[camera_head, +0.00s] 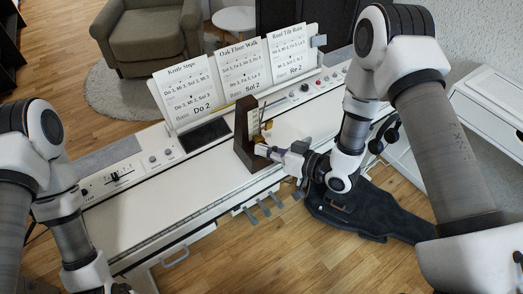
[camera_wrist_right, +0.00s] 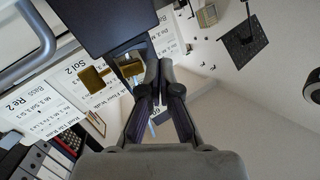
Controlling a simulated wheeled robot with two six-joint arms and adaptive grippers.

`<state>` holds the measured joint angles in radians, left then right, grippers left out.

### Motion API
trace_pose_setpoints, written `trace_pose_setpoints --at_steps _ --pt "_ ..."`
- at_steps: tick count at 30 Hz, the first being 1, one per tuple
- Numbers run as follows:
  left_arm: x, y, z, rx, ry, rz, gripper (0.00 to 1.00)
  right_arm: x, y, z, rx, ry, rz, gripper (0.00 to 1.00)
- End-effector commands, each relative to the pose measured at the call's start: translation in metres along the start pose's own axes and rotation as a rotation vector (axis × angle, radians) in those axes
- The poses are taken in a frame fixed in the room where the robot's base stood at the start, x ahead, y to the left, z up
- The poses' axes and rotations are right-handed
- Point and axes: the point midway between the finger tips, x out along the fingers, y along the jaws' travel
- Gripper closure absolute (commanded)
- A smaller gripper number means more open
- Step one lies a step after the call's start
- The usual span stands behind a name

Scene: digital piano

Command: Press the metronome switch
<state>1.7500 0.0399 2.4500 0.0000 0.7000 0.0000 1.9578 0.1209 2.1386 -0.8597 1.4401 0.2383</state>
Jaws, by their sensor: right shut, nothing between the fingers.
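A dark brown metronome (camera_head: 243,138) stands upright on the white piano (camera_head: 150,195), in front of the song sheets. It has a light scale face and brass-coloured parts. In the right wrist view the dark metronome (camera_wrist_right: 98,24) fills the upper left, and brass pieces (camera_wrist_right: 92,78) show beside my fingers. My right gripper (camera_head: 263,151) is shut and empty, with its tips close to the metronome's lower right side. The wrist view shows its fingers together (camera_wrist_right: 157,65). I cannot tell whether they touch it or which part is the switch. My left arm is at the left; its gripper is not visible.
Three song sheets (camera_head: 188,93) stand along the back of the piano. Knobs and sliders (camera_head: 115,178) line its panel. Small grey pedal-like pieces (camera_head: 265,207) show below its front edge. A black bag (camera_head: 362,207) lies on the floor at the right. The left piano top is clear.

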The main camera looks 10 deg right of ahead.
Motion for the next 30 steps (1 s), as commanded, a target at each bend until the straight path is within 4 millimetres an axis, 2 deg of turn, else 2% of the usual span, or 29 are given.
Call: trace_pose_setpoints --at_steps 7,30 --pt "0.006 0.000 0.000 0.000 0.000 0.000 0.54 0.005 0.004 0.005 0.000 -0.001 -0.001 1.00" --pt "0.010 0.000 0.000 0.000 0.000 0.000 0.54 0.010 0.007 0.008 0.000 0.000 0.000 1.00"
